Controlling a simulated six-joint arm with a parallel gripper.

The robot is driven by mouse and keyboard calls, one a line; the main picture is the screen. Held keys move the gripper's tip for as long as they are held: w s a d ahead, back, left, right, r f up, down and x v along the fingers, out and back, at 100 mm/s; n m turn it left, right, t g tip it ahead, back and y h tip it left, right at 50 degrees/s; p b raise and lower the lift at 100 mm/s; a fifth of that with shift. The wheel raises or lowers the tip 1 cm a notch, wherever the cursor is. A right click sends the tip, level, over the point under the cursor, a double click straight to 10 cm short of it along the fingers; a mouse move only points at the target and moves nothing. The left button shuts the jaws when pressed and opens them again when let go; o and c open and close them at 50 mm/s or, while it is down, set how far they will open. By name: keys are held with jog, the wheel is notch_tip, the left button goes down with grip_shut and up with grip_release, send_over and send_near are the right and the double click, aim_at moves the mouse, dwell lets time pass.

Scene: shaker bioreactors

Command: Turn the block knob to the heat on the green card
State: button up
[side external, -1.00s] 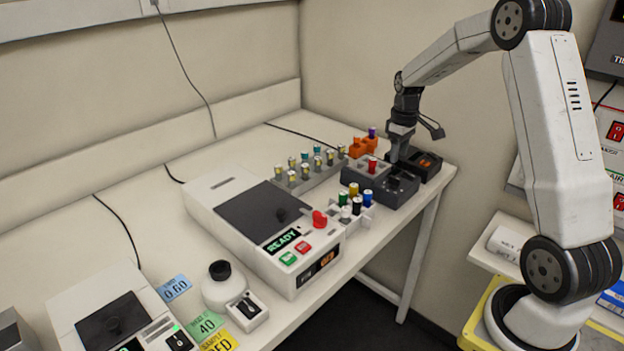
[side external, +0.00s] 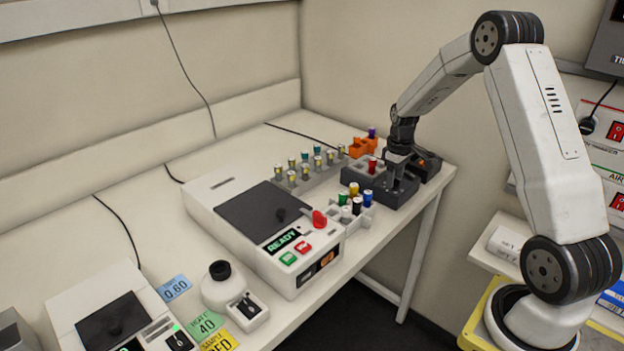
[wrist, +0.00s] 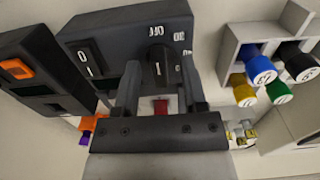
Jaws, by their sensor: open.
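The dark grey block (side external: 403,192) stands near the right end of the bench. Its round black knob (wrist: 160,66) shows in the wrist view with a pale pointer line and white numbers around it, too small to read surely. A rocker switch (wrist: 89,63) marked 0 and 1 is on the same face. My gripper (wrist: 160,76) is open, with one finger on each side of the knob; I cannot tell whether they touch it. In the side view my gripper (side external: 396,178) is low over the block and hides the knob. The green card (side external: 207,324) reads 40.
A red-capped vial (side external: 372,166) sits in the block's pale part. A rack of coloured caps (side external: 356,203) stands close in front. A dark box with an orange switch (side external: 427,162) is behind right. The white shaker (side external: 235,190) reads READY.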

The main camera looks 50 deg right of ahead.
jog(key=shift+c, duration=0.2)
grip_shut()
jog(key=shift+m, duration=0.4)
jog(key=m, duration=0.3)
jog(key=shift+m, duration=0.3)
jog(key=m, duration=0.4)
jog(key=shift+m, duration=0.3)
jog(key=m, duration=0.8)
jog(key=shift+m, duration=0.4)
